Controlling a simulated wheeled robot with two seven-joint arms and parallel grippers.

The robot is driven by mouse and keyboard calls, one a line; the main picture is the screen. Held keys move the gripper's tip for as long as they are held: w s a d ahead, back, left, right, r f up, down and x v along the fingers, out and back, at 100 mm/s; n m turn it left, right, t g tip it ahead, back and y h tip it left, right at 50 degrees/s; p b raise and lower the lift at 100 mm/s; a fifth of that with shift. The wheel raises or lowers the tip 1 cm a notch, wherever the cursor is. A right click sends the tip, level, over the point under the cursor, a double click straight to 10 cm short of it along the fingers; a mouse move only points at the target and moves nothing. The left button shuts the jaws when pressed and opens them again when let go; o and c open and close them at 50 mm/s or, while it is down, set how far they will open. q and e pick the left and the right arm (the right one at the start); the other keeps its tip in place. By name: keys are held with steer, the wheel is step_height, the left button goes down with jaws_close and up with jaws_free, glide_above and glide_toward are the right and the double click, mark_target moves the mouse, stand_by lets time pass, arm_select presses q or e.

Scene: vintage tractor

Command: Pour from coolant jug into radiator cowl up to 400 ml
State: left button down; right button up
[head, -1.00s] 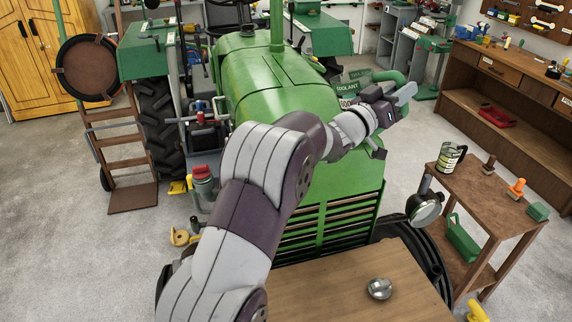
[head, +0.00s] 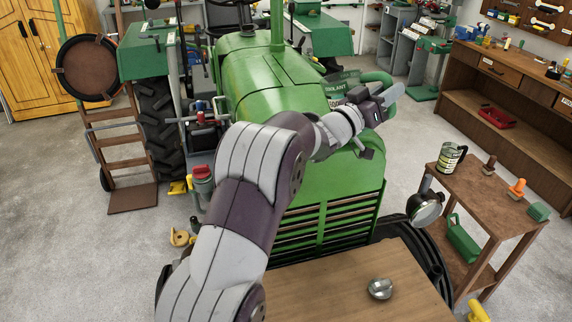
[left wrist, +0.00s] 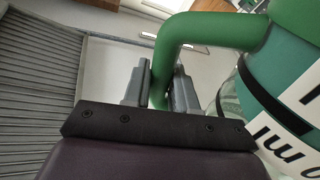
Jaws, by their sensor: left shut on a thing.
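The coolant jug (head: 337,86) is green with a pale label, behind my left wrist in the head view. My left gripper (head: 388,97) is shut on its thick green handle (head: 372,77). In the left wrist view the handle (left wrist: 178,38) passes between the fingers (left wrist: 160,85), and the jug body (left wrist: 285,60) with a black band and white label is at the right. The jug's spout is hidden. The green radiator cowl (head: 345,185) of the tractor lies below the gripper; my arm covers part of it, and no filler opening shows. My right gripper is out of view.
A silver cap (head: 380,289) lies on the wooden board (head: 330,295) in front of the grille. A headlamp (head: 424,208) sticks out beside the cowl.

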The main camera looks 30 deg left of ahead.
mark_target(377, 77)
arm_select(q)
steer(key=shift+a, duration=0.25)
steer(key=shift+s+a+f, duration=0.1)
steer(key=shift+a+f, duration=0.15)
steer(key=shift+a, duration=0.4)
steer(key=shift+r, duration=0.2)
steer(key=shift+a+r+n+t+y+p, duration=0.15)
steer(key=shift+r+n+t+y+p, duration=0.15)
steer(key=shift+r+n, duration=0.5)
steer(key=shift+a+r+n+t+y+p, duration=0.1)
steer(key=shift+r+n+t+y+p, duration=0.2)
steer(key=shift+r+n, duration=0.45)
steer(key=shift+a+r+n, duration=0.1)
steer(key=shift+n, duration=0.15)
steer(key=shift+a+r+n+t+y+b, duration=0.15)
steer(key=shift+a+r+n+t+y, duration=0.15)
steer(key=shift+n, duration=0.35)
steer(key=shift+a+r+n+t+y+b, duration=0.2)
steer(key=shift+n+t+y, duration=0.1)
steer(key=shift+n, duration=0.35)
